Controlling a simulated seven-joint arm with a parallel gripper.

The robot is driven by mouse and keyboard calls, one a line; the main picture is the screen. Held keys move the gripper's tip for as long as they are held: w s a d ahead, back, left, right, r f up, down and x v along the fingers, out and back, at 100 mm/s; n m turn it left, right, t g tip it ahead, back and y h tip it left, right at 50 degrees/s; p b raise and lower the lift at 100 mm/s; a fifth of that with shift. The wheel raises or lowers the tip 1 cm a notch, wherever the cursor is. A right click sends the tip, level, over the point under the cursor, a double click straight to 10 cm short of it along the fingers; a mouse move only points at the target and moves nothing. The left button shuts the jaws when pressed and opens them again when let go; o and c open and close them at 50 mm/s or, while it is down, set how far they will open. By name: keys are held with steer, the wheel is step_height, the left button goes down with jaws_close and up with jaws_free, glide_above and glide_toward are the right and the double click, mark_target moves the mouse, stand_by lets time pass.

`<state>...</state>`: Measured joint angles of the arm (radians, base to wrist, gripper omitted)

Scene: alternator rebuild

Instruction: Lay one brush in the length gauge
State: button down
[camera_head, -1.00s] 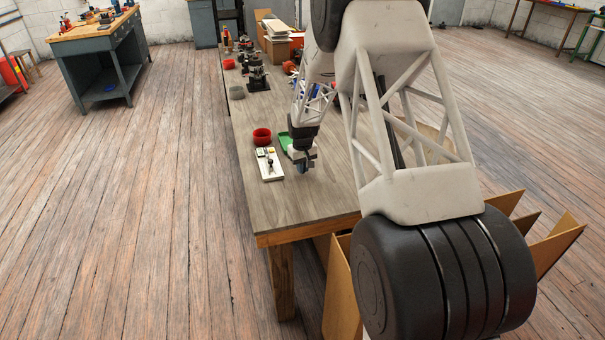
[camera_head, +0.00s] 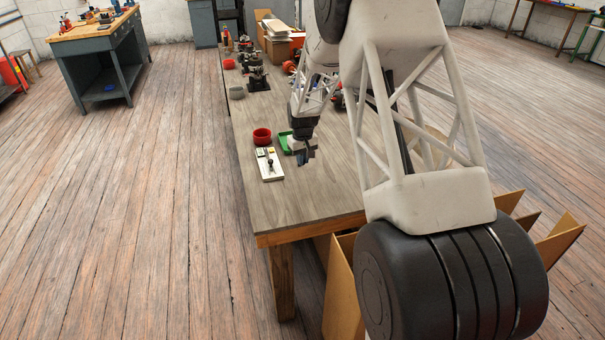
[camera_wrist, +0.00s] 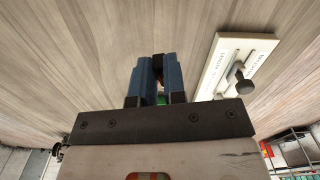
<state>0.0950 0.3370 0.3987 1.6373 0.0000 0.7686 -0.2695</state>
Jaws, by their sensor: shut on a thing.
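My gripper (camera_head: 307,160) hangs above the workbench, just right of the length gauge. In the wrist view its two blue fingers (camera_wrist: 155,75) are closed on a small dark block, apparently the brush (camera_wrist: 158,66), held at the fingertips. The brush is apart from the gauge. In the head view the brush is too small to make out.
A red bowl (camera_head: 262,136) stands behind the gauge. A green tray (camera_head: 284,139) lies behind my gripper, partly hidden. Dark machine parts (camera_head: 257,80) and cardboard boxes (camera_head: 282,45) are farther back. The near end of the workbench (camera_head: 300,205) is clear.

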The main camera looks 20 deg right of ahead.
stand_by(0.3)
steer(key=m, duration=0.2)
glide_toward(268, 156)
steer(key=shift+s+a+f, duration=0.1)
steer(key=shift+s+f, duration=0.3)
steer(key=shift+s, duration=0.25)
steer(key=shift+s+f, duration=0.4)
steer(key=shift+s, duration=0.2)
steer(key=shift+f, duration=0.15)
steer(key=shift+f, duration=2.3)
steer(key=shift+f, duration=1.05)
stand_by(0.4)
steer(key=c, duration=1.1)
jaws_free()
